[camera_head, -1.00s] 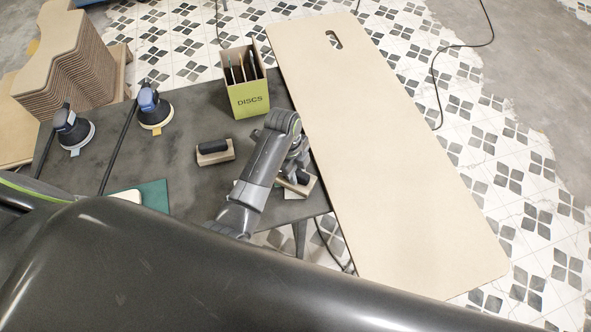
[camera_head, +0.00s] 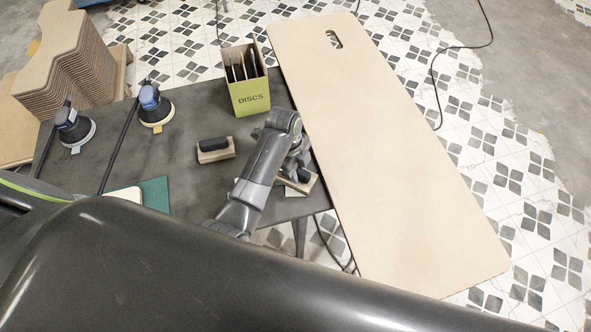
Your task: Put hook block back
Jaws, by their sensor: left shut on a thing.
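My left gripper (camera_head: 297,171) is at the right edge of the dark table, shut on a pale wooden block with a dark top (camera_head: 309,184), which I take to be the hook block. The wrist hides part of the block, and I cannot tell whether it touches the table. A similar wooden block with a black grip (camera_head: 214,151) lies on the table to the left of my arm. My right gripper is not in view.
The dark table (camera_head: 190,115) carries a green DISCS box (camera_head: 249,94), two sanders (camera_head: 74,128) (camera_head: 154,107) and a green pad (camera_head: 155,194). A large pale board (camera_head: 405,170) lies along the right side. Stacked curved boards (camera_head: 65,75) stand at the upper left.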

